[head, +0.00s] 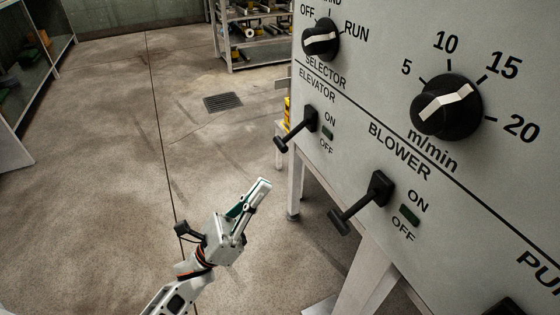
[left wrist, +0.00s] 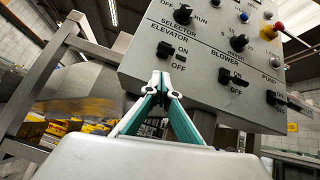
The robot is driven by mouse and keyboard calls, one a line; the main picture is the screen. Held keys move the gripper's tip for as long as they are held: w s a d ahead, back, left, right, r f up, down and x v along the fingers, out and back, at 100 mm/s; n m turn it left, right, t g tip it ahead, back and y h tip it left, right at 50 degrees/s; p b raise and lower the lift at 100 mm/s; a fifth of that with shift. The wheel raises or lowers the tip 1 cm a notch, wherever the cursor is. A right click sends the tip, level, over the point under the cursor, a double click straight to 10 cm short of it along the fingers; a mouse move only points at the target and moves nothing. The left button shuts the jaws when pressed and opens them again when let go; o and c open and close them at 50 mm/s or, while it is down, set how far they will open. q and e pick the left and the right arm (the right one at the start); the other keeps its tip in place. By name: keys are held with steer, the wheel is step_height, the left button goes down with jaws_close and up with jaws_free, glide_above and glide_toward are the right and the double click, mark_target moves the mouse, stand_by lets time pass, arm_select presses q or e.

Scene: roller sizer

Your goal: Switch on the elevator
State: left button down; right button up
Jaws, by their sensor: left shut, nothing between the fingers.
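The elevator switch (head: 299,130) is a black lever on the grey control panel (head: 350,95), below the ELEVATOR label. Its handle sticks out and slants down-left in the head view, like the blower lever. The small indicator (head: 327,133) between ON and OFF looks dark. My left gripper (head: 262,185) is shut and empty, below and left of the switch, in front of the panel. In the left wrist view its fingertips (left wrist: 161,80) meet just below the elevator switch (left wrist: 163,51), with a gap between. My right gripper is not in view.
The blower switch (head: 362,202) sits lower right of the elevator switch. The selector knob (head: 320,39) is above it and the speed knob (head: 447,106) is to the right. Open concrete floor (head: 100,180) lies left of the panel. A shelf rack (head: 255,35) stands behind.

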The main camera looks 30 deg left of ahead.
arm_select(q)
steer(key=m, duration=0.1)
steer(key=m+h, duration=0.2)
steer(key=shift+s+a+f+m+g+b, duration=0.2)
steer(key=shift+s+a+m+g+b, duration=0.05)
steer(key=shift+a+m+g+b, duration=0.15)
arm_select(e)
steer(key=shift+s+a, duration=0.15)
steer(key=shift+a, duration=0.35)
arm_select(q)
steer(key=p, duration=0.2)
glide_toward(293, 133)
steer(key=w+d+r, duration=0.2)
steer(key=w, duration=0.1)
steer(key=shift+w+d+r, duration=0.3)
steer(key=shift+w+d, duration=0.15)
steer(key=shift+w, duration=0.05)
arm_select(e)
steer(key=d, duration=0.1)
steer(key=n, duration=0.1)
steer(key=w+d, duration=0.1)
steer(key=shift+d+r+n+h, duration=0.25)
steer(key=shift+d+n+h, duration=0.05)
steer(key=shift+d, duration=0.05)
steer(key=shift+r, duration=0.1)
